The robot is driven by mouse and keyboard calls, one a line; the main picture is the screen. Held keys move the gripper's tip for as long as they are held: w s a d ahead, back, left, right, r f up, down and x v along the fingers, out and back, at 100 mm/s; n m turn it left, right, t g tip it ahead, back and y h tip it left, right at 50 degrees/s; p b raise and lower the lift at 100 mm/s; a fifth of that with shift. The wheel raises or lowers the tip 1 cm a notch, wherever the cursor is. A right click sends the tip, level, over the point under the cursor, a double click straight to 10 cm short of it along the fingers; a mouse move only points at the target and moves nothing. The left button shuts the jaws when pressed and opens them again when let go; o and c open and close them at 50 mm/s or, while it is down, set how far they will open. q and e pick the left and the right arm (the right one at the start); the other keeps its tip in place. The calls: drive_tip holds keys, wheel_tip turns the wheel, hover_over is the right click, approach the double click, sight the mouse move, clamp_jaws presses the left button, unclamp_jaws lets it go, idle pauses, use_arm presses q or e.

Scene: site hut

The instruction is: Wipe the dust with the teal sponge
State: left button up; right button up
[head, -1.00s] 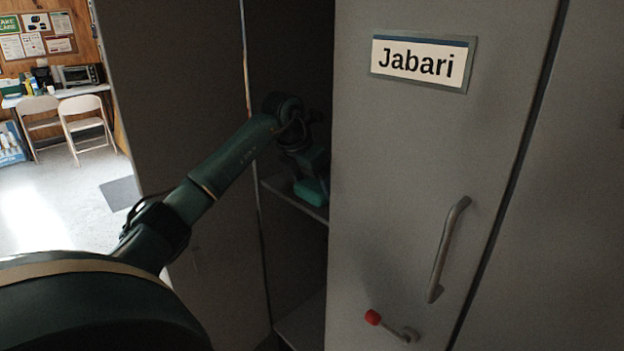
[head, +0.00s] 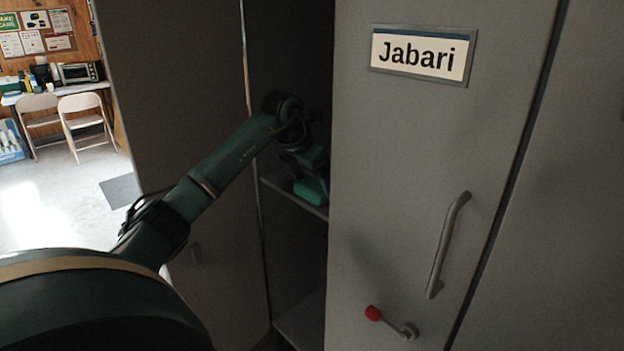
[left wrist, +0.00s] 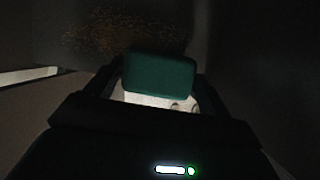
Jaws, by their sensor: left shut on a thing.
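The teal sponge (head: 310,190) is at the shelf (head: 283,186) inside the dark open locker. My left gripper (head: 308,174) is shut on it, reaching in from the left. In the left wrist view the sponge (left wrist: 160,75) sits between the fingers of the gripper (left wrist: 160,92). The dust (left wrist: 115,32) is a brownish speckled patch just beyond the sponge, at the upper left. Whether the sponge touches the shelf I cannot tell. My right gripper is in neither view.
A grey locker door (head: 400,150) labelled Jabari, with a long handle (head: 447,245) and a red-tipped latch (head: 390,322), stands right of the opening. Another grey panel (head: 175,110) is on the left. Folding chairs (head: 82,125) and open floor lie far left.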

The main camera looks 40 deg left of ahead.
use_arm(q)
drive_tip(key=shift+f+b, duration=0.35)
drive_tip(key=shift+f, duration=0.3)
drive_tip(key=shift+r, duration=0.1)
